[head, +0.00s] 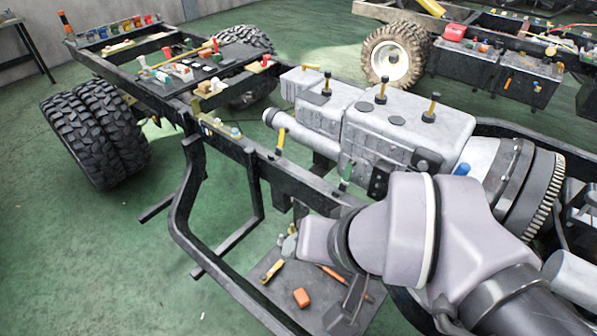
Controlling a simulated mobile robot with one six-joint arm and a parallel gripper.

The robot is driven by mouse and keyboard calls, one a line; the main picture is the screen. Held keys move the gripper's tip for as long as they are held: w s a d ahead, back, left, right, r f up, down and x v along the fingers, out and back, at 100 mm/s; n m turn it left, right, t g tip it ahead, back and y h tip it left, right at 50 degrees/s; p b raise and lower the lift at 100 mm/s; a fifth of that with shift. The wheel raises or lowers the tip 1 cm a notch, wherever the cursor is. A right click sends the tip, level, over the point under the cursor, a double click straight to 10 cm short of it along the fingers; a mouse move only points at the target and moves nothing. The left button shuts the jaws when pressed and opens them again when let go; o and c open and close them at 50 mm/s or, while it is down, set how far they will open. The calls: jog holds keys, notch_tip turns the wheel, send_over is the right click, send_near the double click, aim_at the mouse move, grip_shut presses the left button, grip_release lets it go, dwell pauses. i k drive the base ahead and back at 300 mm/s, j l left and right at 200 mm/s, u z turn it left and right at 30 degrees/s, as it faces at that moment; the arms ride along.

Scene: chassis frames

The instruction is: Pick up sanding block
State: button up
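I cannot say for sure which thing is the sanding block. A small orange block (302,297) lies on a dark flat plate (268,306) low in the chassis frame, at the bottom middle of the head view; its shape could fit. My arm reaches in from the bottom right, and its pale wrist links hang above and to the right of that plate. My gripper's fingers do not show clearly, so their opening and any contact are hidden from me. No sanding block is seen held.
A yellow-handled tool (272,271) and an orange-handled tool (332,273) lie near the orange block. The dark frame rail (232,280) runs along the plate's left. A grey engine block (408,130) stands behind my arm. Green floor (120,260) is clear at left.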

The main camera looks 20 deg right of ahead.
aim_at(300, 296)
jog(key=k+j+z, duration=0.3)
jog(key=i+j+z, duration=0.45)
jog(key=j+z, duration=0.2)
jog(key=i+j+z, duration=0.15)
jog(key=j+z, duration=0.15)
jog(key=j, duration=0.2)
jog(key=i+j+z, duration=0.1)
jog(key=j+z, duration=0.2)
jog(key=j, duration=0.15)
jog(key=j+z, duration=0.3)
jog(key=j, duration=0.15)
